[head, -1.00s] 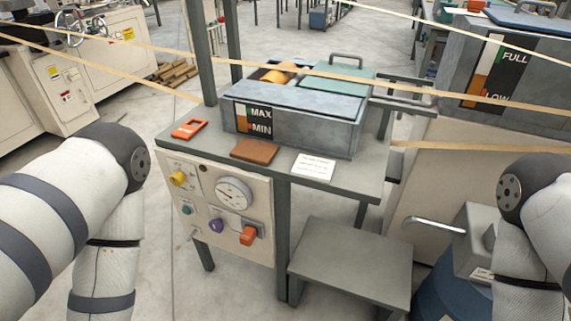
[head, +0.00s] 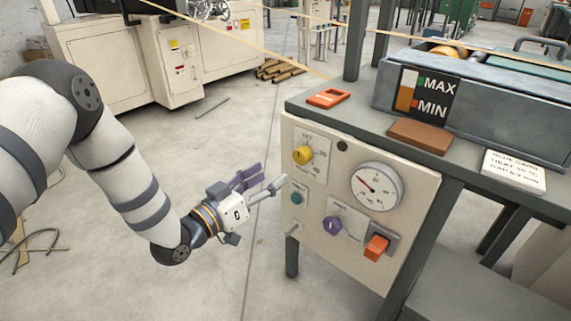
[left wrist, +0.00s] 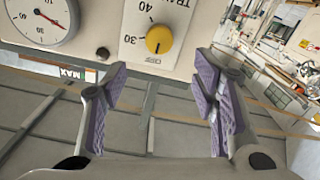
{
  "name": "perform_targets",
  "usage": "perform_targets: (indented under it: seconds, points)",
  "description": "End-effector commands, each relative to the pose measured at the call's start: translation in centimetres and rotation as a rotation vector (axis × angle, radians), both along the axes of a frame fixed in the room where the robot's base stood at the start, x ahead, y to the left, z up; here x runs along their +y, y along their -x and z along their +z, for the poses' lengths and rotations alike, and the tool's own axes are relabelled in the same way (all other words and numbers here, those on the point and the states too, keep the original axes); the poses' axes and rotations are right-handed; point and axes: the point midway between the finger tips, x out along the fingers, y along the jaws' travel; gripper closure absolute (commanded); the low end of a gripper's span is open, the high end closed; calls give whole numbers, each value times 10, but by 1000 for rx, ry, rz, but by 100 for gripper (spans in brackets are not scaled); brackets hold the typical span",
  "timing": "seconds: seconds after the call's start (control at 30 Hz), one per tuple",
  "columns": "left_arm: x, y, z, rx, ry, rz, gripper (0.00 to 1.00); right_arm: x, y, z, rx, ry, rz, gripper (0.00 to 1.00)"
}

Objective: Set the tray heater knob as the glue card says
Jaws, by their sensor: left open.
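The yellow knob (head: 302,155) sits at the upper left of the cream control panel (head: 330,265). In the left wrist view the yellow knob (left wrist: 159,38) is on a white scale plate with 30 and 40 readable; its dark mark appears to point to the OFF end. The white glue card (head: 514,170) lies on the bench top to the right; it has a heat line and a gap line, the heat number too small to read surely. My left gripper (head: 264,183) is open and empty, left of the panel and lower than the knob, apart from it. Its purple-padded fingers (left wrist: 162,82) frame space below the knob.
An orange frame (head: 328,97) and a brown block (head: 420,135) lie on the bench. Open floor lies left of the panel.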

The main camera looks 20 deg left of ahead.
Motion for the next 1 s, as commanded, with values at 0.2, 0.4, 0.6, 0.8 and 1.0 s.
perform_targets:
  seconds: [0.2,0.4,0.6,0.8,1.0]
  points:
    - [-20,-53,-3,2,-3,-2,46,0,4,-10,13,0,0,60]
    - [-31,-85,-3,5,-3,1,46,0,6,-15,20,-1,0,60]
    - [-34,-94,-1,7,0,1,46,0,6,-16,21,-1,0,60]
    - [-34,-93,-1,7,0,1,57,0,6,-16,21,-1,0,60]
    - [-34,-93,-1,7,0,1,94,0,6,-16,21,-1,0,60]
